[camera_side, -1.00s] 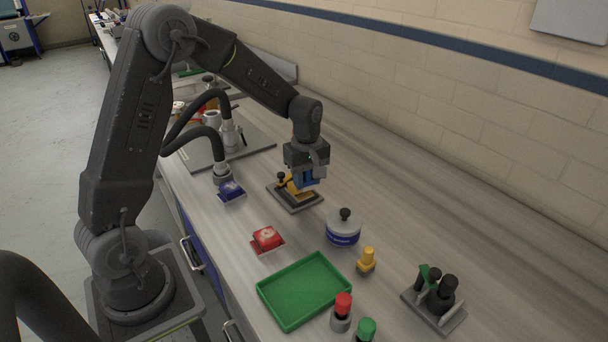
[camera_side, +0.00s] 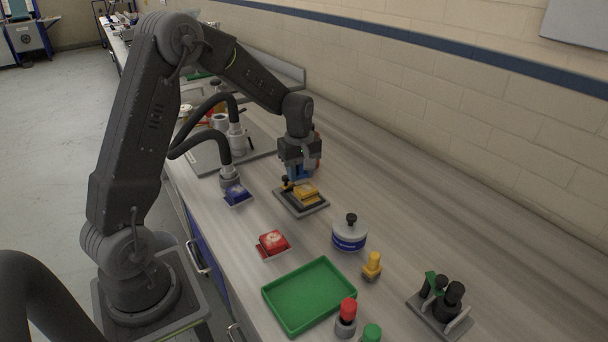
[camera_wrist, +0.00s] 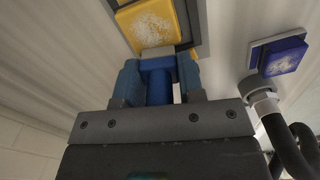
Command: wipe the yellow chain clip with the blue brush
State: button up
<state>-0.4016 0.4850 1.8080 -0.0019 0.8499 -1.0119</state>
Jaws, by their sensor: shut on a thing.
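The yellow chain clip (camera_side: 308,190) sits on a dark-framed grey plate (camera_side: 313,210) on the bench. In the wrist view the clip (camera_wrist: 150,22) has pale, fluffy specks on its face. My gripper (camera_side: 298,173) is shut on the blue brush (camera_wrist: 157,85), which points down at the plate. The brush's pale tip (camera_wrist: 157,52) overlaps the clip's near edge in the wrist view; I cannot tell whether it touches. In the side view the gripper is at the clip's far end and hides most of the brush.
A blue block (camera_side: 237,194) below a hose and a red block (camera_side: 273,242) lie nearby. The bench right of the clip is clear.

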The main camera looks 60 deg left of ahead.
jog(key=shift+w+a, duration=0.1)
jog(key=shift+r, duration=3)
jog(key=shift+r, duration=0.1)
jog(key=shift+r, duration=1.4)
